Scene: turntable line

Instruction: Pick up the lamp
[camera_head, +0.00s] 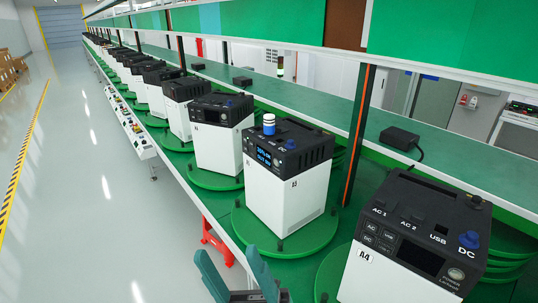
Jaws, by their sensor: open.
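A small white lamp-like cylinder with a dark band and a blue base (269,122) stands upright on the top of the power unit marked A3 (284,203). The unit is white with a black top and a lit blue display. It sits on a round green turntable (241,224). I cannot be sure that this cylinder is the lamp. My gripper (230,252) is at the bottom of the picture, left of the unit marked A4. Its two green fingers are apart, with nothing between them. It appears lower than the cylinder and away from it.
The unit marked A4 (400,275) stands at the front right, with a blue plug on top. More units run back along the line. A shelf with a black adapter (399,138) and an orange-striped post (356,135) stand behind. The floor (90,190) at left is clear.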

